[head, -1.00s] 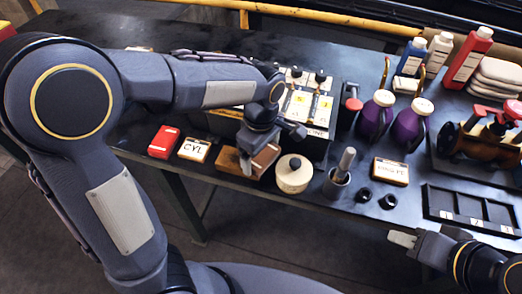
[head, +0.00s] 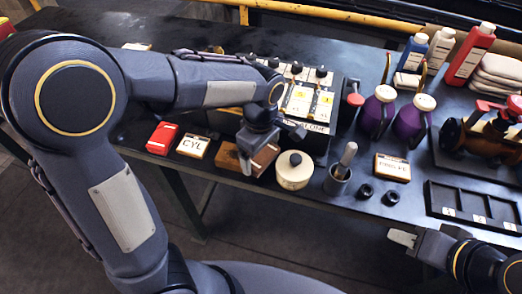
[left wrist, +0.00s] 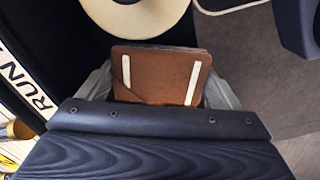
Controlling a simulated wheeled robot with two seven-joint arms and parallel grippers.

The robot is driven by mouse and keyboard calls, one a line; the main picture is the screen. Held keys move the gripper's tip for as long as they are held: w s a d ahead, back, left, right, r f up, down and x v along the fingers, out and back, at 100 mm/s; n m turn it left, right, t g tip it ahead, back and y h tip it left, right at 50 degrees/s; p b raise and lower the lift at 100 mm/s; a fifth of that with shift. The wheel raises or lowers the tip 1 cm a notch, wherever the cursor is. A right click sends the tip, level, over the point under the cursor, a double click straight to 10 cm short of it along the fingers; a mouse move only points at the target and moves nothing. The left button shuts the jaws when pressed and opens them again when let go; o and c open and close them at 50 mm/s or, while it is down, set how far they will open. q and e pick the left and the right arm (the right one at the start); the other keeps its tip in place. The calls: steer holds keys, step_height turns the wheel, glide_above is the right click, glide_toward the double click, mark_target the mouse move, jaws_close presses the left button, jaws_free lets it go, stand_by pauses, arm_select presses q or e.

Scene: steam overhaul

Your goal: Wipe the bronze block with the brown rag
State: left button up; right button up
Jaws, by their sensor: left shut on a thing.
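My left gripper (head: 258,146) points down at the front edge of the bench. It is shut on the brown rag (left wrist: 160,75), a folded brown piece with two pale strips in the left wrist view. In the head view the rag (head: 266,156) shows beside the fingers.
A cream round pot (head: 294,172) stands close right of the rag. A CYL card box (head: 193,146) and a red box (head: 162,138) lie to the left. A cup with a tool (head: 337,180) stands further right. A box with labelled valves (head: 310,100) rises behind.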

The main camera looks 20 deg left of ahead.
mark_target(220, 150)
arm_select(q)
steer(key=shift+w+a+r+p, duration=0.15)
steer(key=shift+a+p, duration=0.15)
steer(key=shift+a, duration=1.35)
steer(key=shift+a+f, duration=0.2)
steer(key=shift+a, duration=1.8)
steer(key=shift+a+r+p, duration=0.1)
steer(key=shift+a+p, duration=0.35)
steer(key=shift+a, duration=1.4)
steer(key=shift+d+p, duration=0.85)
steer(key=shift+d, duration=4.75)
step_height(220, 150, up, 6)
steer(key=p, duration=0.5)
steer(key=shift+p, duration=0.35)
